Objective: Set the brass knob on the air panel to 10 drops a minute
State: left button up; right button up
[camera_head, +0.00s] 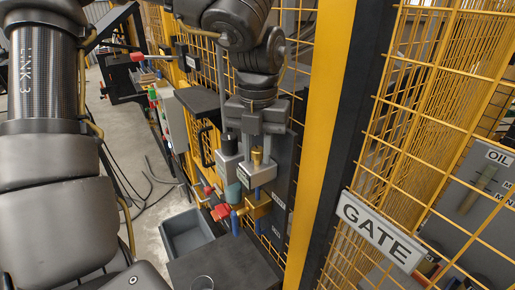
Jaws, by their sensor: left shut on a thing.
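The brass knob (257,156) shows as a small gold cylinder on top of a grey block (257,174), on the air fittings fixed to the yellow mesh fence. My left gripper (256,143) comes down from above and is shut on the brass knob, covering its upper part. A dark round cap (228,146) stands just left of the knob, close to the gripper. The scale or drop count at the knob is too small to read. My right gripper is not in view.
Red-handled valves (220,210) and a brass-coloured block (258,206) sit below the knob. A grey bin (187,232) and a dark table top (222,268) lie below. A yellow post (322,130) and a GATE sign (381,231) stand to the right.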

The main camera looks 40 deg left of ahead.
aim_at(257, 148)
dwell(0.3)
pick_arm(q)
jog(key=o, duration=1)
notch_tip(257, 148, up, 9)
jog(key=shift+r+p, duration=0.2)
jog(key=shift+p, duration=0.6)
jog(key=shift+r, duration=0.7)
jog(key=shift+c, duration=0.5)
